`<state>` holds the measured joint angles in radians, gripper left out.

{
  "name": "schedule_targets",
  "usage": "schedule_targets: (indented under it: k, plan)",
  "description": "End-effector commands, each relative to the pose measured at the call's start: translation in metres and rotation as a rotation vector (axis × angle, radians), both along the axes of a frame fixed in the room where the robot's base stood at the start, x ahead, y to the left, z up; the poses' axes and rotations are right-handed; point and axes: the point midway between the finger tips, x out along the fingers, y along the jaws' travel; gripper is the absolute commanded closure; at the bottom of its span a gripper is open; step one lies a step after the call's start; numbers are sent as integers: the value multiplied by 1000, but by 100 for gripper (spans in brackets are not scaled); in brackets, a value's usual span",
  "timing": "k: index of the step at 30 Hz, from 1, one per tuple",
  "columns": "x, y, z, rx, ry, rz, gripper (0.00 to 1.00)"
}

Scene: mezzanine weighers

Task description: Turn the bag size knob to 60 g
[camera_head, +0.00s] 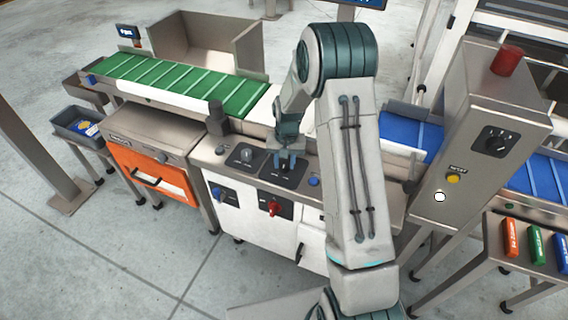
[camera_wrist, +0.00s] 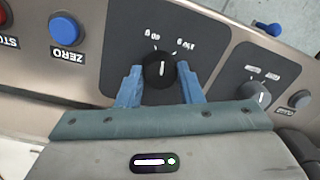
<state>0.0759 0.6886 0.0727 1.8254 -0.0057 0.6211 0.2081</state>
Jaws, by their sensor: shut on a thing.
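The knob (camera_wrist: 159,71) is black and round with a white pointer line, on a dark plate (camera_wrist: 120,35) in the wrist view. Two labels stand above it; the left appears to read 60 g, the right 150 g. The pointer is nearly upright, between the two labels; its exact setting is hard to tell. My gripper (camera_wrist: 160,85) has its blue fingers on both sides of the knob, shut on it. In the head view, my gripper (camera_head: 290,163) reaches down to the panel plate and hides most of this knob.
A blue ZERO button (camera_wrist: 64,29) is on the other side. On the cabinet front are a red knob (camera_head: 273,208) and a blue knob (camera_head: 217,191). A green conveyor (camera_head: 180,82) lies behind.

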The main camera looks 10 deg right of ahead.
Motion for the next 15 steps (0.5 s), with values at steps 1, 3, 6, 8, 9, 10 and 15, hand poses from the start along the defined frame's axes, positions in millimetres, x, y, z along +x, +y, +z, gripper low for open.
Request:
schedule_targets:
  k: [1,3,6,8,9,10,15]
  plan:
    - [2,1,0,1,-7,37,90]
    - [2,1,0,2,-7,92,90]
    - [2,0,1,1,-6,160,90]
    - [2,0,1,1,-7,195,90]
    - [2,0,1,1,-7,216,90]
    - [2,1,1,1,-6,231,90]
    - [2,0,2,0,-7,294,90]
